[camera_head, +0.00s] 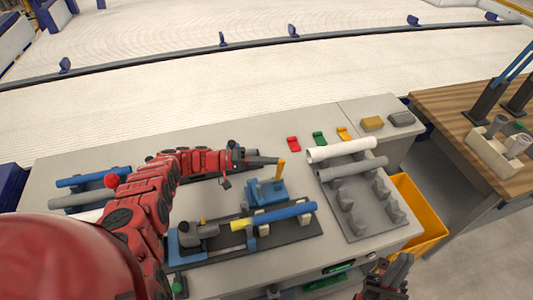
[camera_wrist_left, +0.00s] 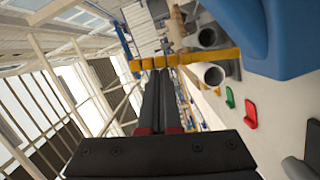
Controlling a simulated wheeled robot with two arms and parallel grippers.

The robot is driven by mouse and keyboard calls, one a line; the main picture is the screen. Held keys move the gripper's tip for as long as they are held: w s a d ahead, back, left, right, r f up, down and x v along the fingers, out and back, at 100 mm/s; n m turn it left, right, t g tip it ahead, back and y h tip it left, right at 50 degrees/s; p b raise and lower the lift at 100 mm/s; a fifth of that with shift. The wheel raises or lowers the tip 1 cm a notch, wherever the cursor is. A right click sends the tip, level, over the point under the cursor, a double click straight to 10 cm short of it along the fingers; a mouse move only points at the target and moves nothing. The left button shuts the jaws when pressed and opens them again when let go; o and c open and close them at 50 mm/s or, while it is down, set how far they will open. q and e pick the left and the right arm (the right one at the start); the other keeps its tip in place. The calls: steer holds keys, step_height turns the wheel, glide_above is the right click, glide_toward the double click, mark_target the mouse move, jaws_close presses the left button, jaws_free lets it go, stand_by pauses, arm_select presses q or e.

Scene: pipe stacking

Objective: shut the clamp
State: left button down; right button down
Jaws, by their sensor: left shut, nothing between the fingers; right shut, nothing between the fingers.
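The blue clamp (camera_head: 266,192) stands on the dark fixture on the workbench, with its yellow handle (camera_head: 281,171) upright. A blue pipe (camera_head: 285,214) with a yellow end lies on the fixture in front of it. My left gripper (camera_head: 274,161) is shut and empty, its tips at the upper part of the handle. In the left wrist view the yellow handle (camera_wrist_left: 200,57) crosses just beyond the shut fingertips (camera_wrist_left: 160,73); I cannot tell whether they touch. The blue clamp body (camera_wrist_left: 265,30) fills the upper right. My right gripper (camera_head: 396,274) is low at the bench's front edge, shut and empty.
A grey rack (camera_head: 362,222) holding a white pipe (camera_head: 341,149) and a grey pipe (camera_head: 352,168) stands right of the clamp. Blue and grey pipes lie at the left. A yellow bin (camera_head: 420,210) is beside the bench; small coloured pieces lie along the back.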

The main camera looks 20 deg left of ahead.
arm_select(q)
steer(key=s+d+m+p, duration=0.1)
steer(key=p, duration=0.1)
steer(key=shift+s+m+y+p, duration=0.3)
steer(key=shift+s+p, duration=0.05)
steer(key=shift+s+d+f+m+t+y+b, duration=0.15)
steer(key=shift+s+d+f+m+b, duration=0.15)
steer(key=shift+s+m, duration=0.2)
steer(key=shift+s+d+f+m+t+y+b, duration=0.15)
steer(key=shift+s+d+f+m+b, duration=0.15)
steer(key=shift+m, duration=0.2)
steer(key=shift+s+r, duration=0.1)
steer(key=shift+r, duration=0.05)
